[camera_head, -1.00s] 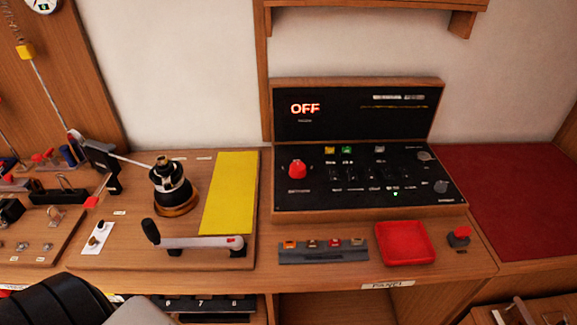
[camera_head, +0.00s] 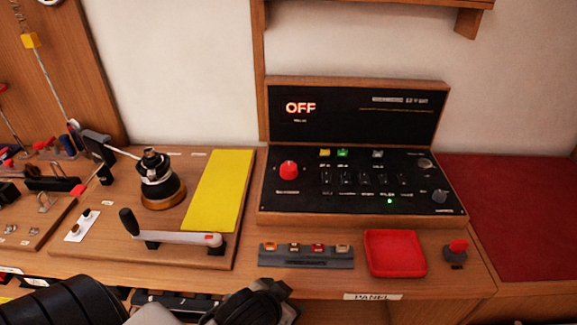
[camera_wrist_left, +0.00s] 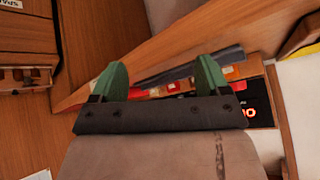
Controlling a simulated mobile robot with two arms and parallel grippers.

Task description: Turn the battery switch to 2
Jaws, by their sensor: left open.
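The battery switch is a red knob (camera_head: 288,170) on the left of the black sloped panel (camera_head: 320,205). The display (camera_head: 300,107) above it reads OFF in red letters. My left arm comes in from the bottom left of the head view, and its dark wrist part (camera_head: 255,303) is low in front of the counter edge. The fingertips cannot be made out there. In the left wrist view my left gripper (camera_wrist_left: 160,80) shows two green fingers wide apart with nothing held between them. It is apart from the knob. My right gripper is not in view.
A grey strip with several small coloured pieces (camera_head: 306,257), a red tray (camera_head: 395,253) and a red-topped button (camera_head: 457,250) lie before the panel. A winch (camera_head: 160,183), a lever handle (camera_head: 175,237) and a yellow pad (camera_head: 217,190) stand left.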

